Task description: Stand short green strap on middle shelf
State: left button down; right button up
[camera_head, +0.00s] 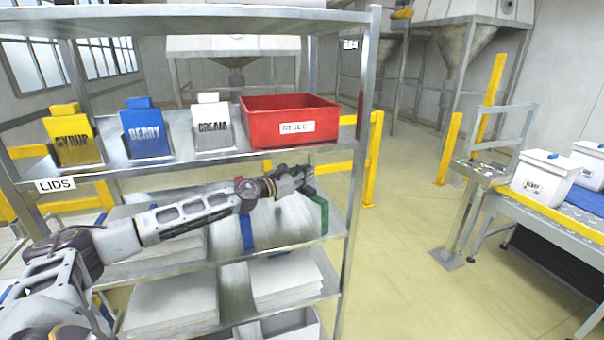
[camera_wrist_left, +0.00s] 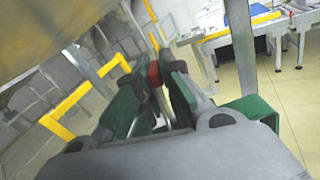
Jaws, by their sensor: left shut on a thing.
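My left gripper (camera_head: 302,180) reaches in from the left, under the bin shelf and over the right end of the shelf below it. It is shut on a green strap (camera_head: 324,216). The strap hangs from the fingers to the right edge of that lower shelf (camera_head: 285,222). I cannot tell whether its lower end touches the shelf. In the left wrist view, green parts show on both sides of the gripper (camera_wrist_left: 158,92), including a green piece (camera_wrist_left: 255,110) at right. A blue strap (camera_head: 247,232) stands upright on the same shelf, left of the green one. My right gripper is out of view.
The shelf above holds yellow SYRUP (camera_head: 77,140), blue BERRY (camera_head: 147,132) and grey CREAM (camera_head: 213,127) bins and a red bin (camera_head: 290,135). A metal post (camera_head: 357,170) stands just right of the gripper. White stacks (camera_head: 285,280) lie below.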

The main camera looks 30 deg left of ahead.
pick_arm(q)
jog(key=shift+w+a, duration=1.3)
jog(key=shift+a, duration=0.25)
jog(key=shift+s+f, duration=0.1)
jog(key=shift+f, duration=0.65)
jog(key=shift+d+f, duration=0.1)
jog(key=shift+f, duration=0.1)
jog(key=c, duration=1.5)
grip_release()
jog(key=shift+c, duration=0.2)
jog(key=shift+r, duration=0.25)
